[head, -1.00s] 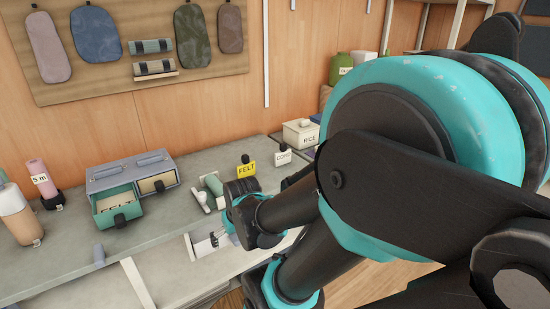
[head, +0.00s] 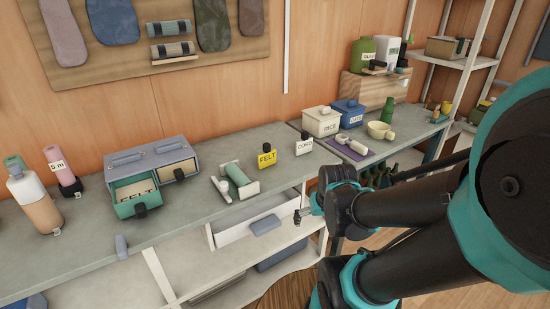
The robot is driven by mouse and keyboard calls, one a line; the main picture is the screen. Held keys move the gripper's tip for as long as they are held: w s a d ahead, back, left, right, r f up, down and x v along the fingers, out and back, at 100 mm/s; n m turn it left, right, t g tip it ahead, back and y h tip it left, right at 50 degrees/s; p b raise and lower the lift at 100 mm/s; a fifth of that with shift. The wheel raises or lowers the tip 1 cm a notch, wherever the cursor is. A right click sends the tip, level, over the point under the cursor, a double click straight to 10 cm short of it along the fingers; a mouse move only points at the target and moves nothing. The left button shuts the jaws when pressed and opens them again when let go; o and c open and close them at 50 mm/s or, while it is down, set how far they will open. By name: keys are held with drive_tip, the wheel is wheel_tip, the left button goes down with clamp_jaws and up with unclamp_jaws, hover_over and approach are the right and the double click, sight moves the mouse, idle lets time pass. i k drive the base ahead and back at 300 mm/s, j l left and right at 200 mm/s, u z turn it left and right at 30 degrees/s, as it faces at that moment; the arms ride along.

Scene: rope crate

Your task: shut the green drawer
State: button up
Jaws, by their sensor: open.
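The green drawer (head: 136,196) is the left drawer of a grey two-drawer box (head: 151,158) on the workbench. It is pulled out, with its inside and a pale label showing and a dark handle (head: 140,209) on its front. The beige drawer (head: 177,171) to its right looks shut. My gripper (head: 298,216) is small in the picture and partly hidden by my wrist. It is open and empty, in front of the bench's edge, well to the right of the green drawer and apart from it.
A bottle (head: 33,200) and a pink bottle (head: 65,178) stand left of the box. A green roll on a holder (head: 236,181), a yellow FELT tag (head: 265,157) and a RICE box (head: 322,121) stand right. Bare bench top lies before the box.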

sight(136, 194)
drive_tip(key=u, duration=1.35)
